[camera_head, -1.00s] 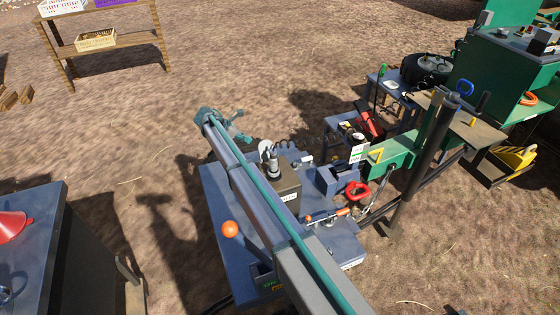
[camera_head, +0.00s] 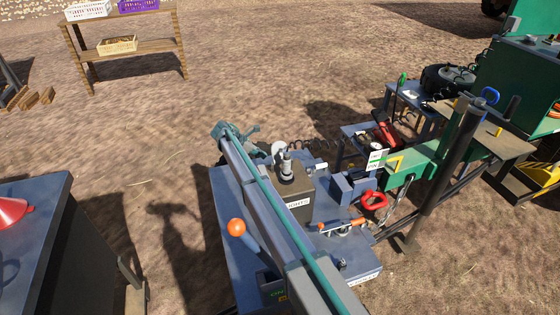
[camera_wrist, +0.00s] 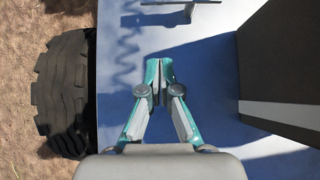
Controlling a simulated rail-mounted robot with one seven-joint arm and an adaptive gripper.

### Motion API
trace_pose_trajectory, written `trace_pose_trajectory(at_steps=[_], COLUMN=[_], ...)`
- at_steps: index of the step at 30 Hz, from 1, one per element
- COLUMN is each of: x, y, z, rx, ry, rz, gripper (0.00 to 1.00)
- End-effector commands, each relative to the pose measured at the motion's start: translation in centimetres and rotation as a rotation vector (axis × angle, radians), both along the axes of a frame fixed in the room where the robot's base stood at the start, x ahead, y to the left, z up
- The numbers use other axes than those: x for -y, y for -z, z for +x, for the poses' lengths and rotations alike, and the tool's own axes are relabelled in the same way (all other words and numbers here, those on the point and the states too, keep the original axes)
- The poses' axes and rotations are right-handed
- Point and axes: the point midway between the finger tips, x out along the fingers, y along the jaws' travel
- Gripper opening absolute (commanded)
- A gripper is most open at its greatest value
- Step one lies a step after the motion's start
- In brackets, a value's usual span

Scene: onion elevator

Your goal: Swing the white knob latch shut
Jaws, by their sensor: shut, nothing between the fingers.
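My gripper (camera_wrist: 157,82) is shut and empty, its teal and grey fingers together above the blue bench top (camera_wrist: 212,75) in the wrist view. In the head view my arm's teal end (camera_head: 232,136) reaches over the bench's far left corner. A small white rounded piece (camera_head: 278,148) stands beside the dark weights box, right of my arm's end; it may be the white knob, but I cannot tell for sure.
The dark box (camera_head: 294,192) stands on the bench, right of my arm. An orange ball-ended lever (camera_head: 237,227) rises at left. A red ring handle (camera_head: 374,200) and a green beam (camera_head: 420,168) are at right. A black tyre (camera_wrist: 63,95) lies beside the bench.

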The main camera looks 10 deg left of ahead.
Motion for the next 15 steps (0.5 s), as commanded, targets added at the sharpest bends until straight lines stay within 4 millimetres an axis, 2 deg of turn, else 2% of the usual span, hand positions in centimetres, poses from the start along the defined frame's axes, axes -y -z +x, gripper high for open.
trace_pose_trajectory(at_steps=[7,15], x=[1.5,4.8], y=[1.6,5.3], z=[0.7,2.3], rx=[-0.001,-0.001], ry=[0.001,0.001], rz=[-0.001,-0.001], gripper=[0.00,0.00])
